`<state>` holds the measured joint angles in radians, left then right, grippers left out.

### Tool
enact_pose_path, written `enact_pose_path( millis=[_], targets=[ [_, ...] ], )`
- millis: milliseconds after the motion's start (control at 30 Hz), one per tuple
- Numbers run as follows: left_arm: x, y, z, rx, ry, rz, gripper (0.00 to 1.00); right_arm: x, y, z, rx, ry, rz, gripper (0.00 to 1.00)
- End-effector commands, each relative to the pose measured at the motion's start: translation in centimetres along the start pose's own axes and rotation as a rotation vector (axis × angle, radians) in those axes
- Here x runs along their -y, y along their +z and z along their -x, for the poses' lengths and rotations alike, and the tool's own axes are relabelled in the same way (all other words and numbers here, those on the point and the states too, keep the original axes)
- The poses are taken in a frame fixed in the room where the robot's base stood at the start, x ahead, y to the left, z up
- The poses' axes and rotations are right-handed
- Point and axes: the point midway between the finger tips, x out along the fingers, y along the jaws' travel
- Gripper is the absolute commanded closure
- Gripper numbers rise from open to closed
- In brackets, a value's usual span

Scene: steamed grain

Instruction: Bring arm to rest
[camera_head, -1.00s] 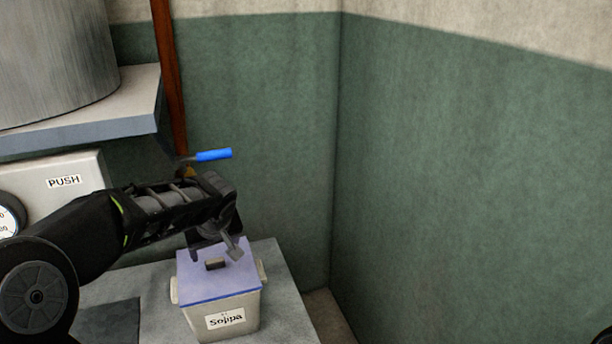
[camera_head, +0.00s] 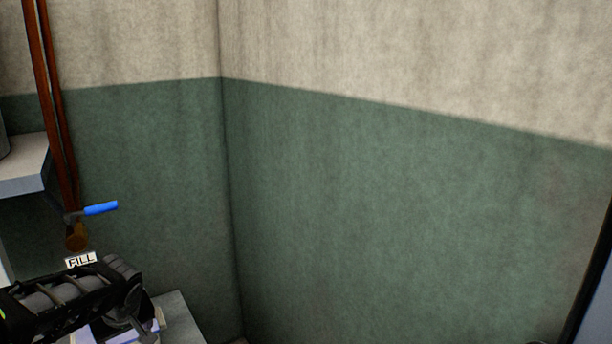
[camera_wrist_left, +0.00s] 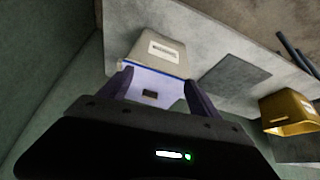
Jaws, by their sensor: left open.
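My left arm comes in at the lower left of the head view, and its gripper (camera_head: 143,330) is cut by the bottom edge there. In the left wrist view the left gripper (camera_wrist_left: 160,85) is open, with its two dark fingers apart. I cannot tell how close the fingers are to the lid. In the head view only a bit of the lid shows, behind the gripper. My right gripper is not in view.
A grey counter (camera_head: 178,312) bears the box. A blue-handled valve (camera_head: 100,208) and a FILL label sit by brown pipes (camera_head: 50,110) at the left. A yellow container (camera_wrist_left: 288,110) shows in the wrist view. Green and beige walls fill the right.

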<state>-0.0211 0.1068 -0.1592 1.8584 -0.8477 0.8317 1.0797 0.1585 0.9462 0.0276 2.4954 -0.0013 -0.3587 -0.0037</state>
Motion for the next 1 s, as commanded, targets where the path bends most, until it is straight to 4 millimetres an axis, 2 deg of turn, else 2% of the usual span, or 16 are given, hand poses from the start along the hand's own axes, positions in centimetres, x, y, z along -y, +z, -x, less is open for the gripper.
enact_pose_path(
  millis=[167,300,433,567,667,767,867,900,967,1000],
  targets=[
    [-1.4,-0.4,0.0,-0.022,0.059,-0.097,0.27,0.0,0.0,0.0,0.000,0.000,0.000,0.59],
    [-3.7,0.2,-0.1,-0.033,0.148,-0.177,0.27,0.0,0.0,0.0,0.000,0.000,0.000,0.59],
    [-6.5,2.0,-0.6,-0.033,0.247,-0.262,0.27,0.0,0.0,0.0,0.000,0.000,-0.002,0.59],
    [-9.7,5.2,-1.6,-0.016,0.348,-0.353,0.27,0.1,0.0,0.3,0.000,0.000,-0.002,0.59],
    [-12.1,8.9,-2.8,0.010,0.429,-0.422,0.27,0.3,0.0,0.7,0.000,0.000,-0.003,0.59],
    [-14.3,13.9,-4.2,0.050,0.512,-0.486,0.27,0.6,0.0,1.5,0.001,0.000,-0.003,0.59],
    [-15.5,21.3,-5.8,0.115,0.586,-0.538,0.27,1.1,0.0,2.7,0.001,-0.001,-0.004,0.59],
    [-15.4,24.6,-6.4,0.146,0.605,-0.552,0.27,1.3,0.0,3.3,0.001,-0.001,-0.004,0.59],
    [-14.5,29.5,-7.0,0.200,0.616,-0.561,0.27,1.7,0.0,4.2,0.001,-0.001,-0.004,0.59],
    [-13.5,32.6,-7.3,0.240,0.613,-0.564,0.27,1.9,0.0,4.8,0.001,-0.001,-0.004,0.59]
  ],
)
